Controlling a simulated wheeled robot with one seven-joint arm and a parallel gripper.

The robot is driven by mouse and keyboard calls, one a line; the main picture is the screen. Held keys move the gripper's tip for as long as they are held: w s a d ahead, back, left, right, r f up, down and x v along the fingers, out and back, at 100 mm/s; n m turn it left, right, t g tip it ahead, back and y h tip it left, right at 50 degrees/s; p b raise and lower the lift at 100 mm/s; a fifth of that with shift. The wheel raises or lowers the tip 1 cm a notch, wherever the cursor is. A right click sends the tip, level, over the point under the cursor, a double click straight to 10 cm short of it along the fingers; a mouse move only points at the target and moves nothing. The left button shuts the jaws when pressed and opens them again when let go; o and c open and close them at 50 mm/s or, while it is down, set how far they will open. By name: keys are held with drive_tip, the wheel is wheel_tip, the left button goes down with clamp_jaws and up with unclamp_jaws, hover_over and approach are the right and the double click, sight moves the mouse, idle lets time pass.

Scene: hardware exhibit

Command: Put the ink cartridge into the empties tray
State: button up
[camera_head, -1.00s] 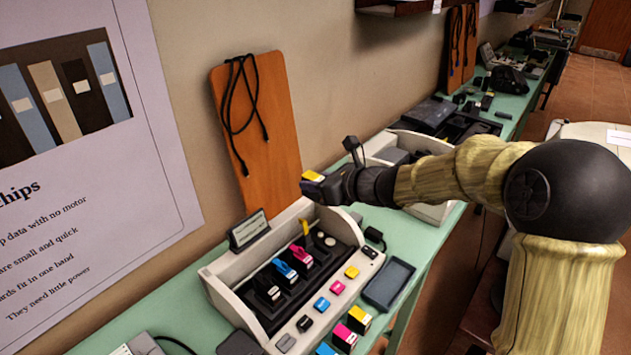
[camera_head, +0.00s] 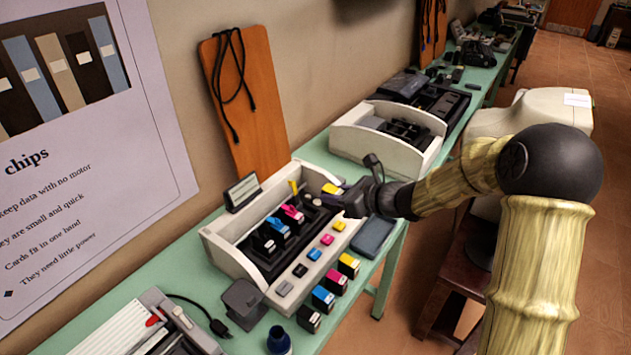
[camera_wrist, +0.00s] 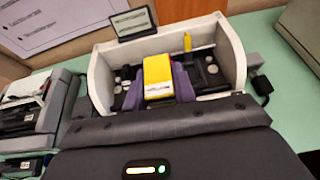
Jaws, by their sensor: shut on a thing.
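A yellow-topped ink cartridge (camera_wrist: 158,77) is held between the purple fingers of my gripper (camera_wrist: 160,88) in the wrist view. In the head view my gripper (camera_head: 338,197) is at the right end of the open white printer housing, with the cartridge's yellow top (camera_head: 331,188) showing. I cannot tell whether the cartridge touches the carriage below. A shallow dark blue-grey tray (camera_head: 373,238), likely the empties tray, lies on the green table right of the housing. It looks empty, though my arm is close above its far end.
The white housing (camera_head: 226,260) holds black, cyan and magenta cartridges; a yellow lever (camera_head: 294,187) stands up there. Several cartridges, including a yellow one (camera_head: 349,265), stand in front. A second white housing (camera_head: 390,140) stands farther back. A small sign (camera_head: 242,192) is behind.

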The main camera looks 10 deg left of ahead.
drive_tip(key=s+d+f+m+t+b, duration=0.1)
drive_tip(key=s+d+f+b, duration=0.2)
drive_tip(key=d+f, duration=0.9)
drive_tip(key=s+d+f+m+t+h+b, duration=0.1)
drive_tip(key=s+d+f+b, duration=0.3)
drive_tip(key=s+d+f, duration=0.4)
drive_tip(key=d+f, duration=0.5)
drive_tip(key=shift+f+t, duration=0.25)
drive_tip(key=shift+t, duration=0.05)
